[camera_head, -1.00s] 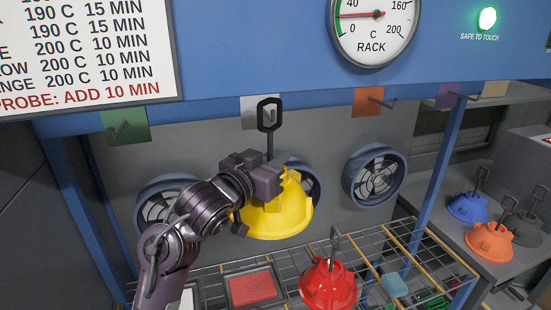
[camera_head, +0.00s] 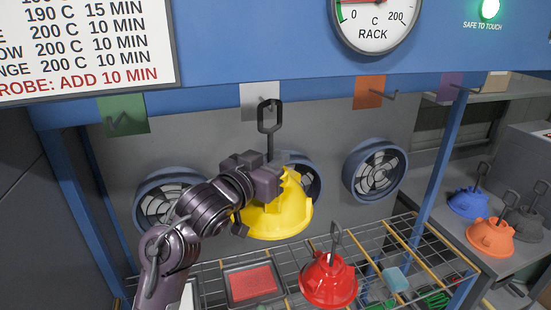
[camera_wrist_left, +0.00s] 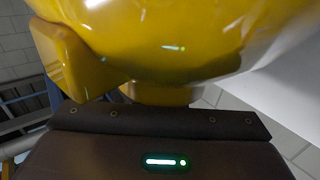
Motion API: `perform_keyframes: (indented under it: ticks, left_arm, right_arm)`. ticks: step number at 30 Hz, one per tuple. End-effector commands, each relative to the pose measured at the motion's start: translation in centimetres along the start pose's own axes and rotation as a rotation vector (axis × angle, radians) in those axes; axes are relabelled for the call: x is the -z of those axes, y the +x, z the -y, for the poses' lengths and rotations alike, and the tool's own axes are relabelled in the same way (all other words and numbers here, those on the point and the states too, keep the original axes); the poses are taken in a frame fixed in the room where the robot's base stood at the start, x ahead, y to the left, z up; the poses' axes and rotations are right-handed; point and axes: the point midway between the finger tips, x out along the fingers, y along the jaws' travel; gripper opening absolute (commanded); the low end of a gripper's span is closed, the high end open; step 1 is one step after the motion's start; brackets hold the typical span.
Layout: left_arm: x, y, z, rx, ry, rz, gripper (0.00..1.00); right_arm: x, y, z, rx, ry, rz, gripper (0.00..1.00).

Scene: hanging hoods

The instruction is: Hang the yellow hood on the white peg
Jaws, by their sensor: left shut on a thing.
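The yellow hood (camera_head: 277,217) is upright, with a tall dark stem and a loop (camera_head: 270,117) on top. My left gripper (camera_head: 268,185) is shut on it below the loop, near its top. In the left wrist view the hood's yellow shell (camera_wrist_left: 180,40) fills the upper part, close to the gripper. The loop overlaps the white plate (camera_head: 252,93) of the white peg on the back panel. The peg's hook is mostly hidden behind the loop, and I cannot tell whether the loop is around it. My right gripper is not in view.
A green plate (camera_head: 123,115) and an orange plate (camera_head: 369,92) with hooks flank the white one. A red hood (camera_head: 328,279) stands on the wire rack below. Blue (camera_head: 468,203) and orange (camera_head: 490,236) hoods stand on the right counter. Fans line the back panel.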

Motion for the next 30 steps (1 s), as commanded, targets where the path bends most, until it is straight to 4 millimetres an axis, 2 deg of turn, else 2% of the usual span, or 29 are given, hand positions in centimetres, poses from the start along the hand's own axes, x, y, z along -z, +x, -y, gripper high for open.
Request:
perform_keyframes:
  ticks: [6, 7, 12, 22, 26, 30]
  left_arm:
    - [0.1, 0.0, 0.0, 0.0, 0.0, -0.003, 0.0]
    - [0.1, 0.0, 0.0, 0.0, 0.0, -0.003, 0.11]
    - [0.1, 0.0, 0.0, 0.0, 0.0, -0.002, 0.34]
    - [-0.2, -0.3, 0.1, 0.001, 0.0, 0.001, 0.34]
    - [-0.3, -2.0, 0.0, 0.001, 0.001, -0.002, 0.34]
    - [-0.2, -4.5, 0.1, 0.002, 0.002, -0.003, 0.34]
  right_arm:
    - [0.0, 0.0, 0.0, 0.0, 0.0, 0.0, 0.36]
    - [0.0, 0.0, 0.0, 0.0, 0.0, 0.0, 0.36]
    - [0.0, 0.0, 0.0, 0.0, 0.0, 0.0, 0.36]
    - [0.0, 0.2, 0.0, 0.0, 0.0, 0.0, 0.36]
    - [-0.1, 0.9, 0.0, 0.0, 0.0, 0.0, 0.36]
    - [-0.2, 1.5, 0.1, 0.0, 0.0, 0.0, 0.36]
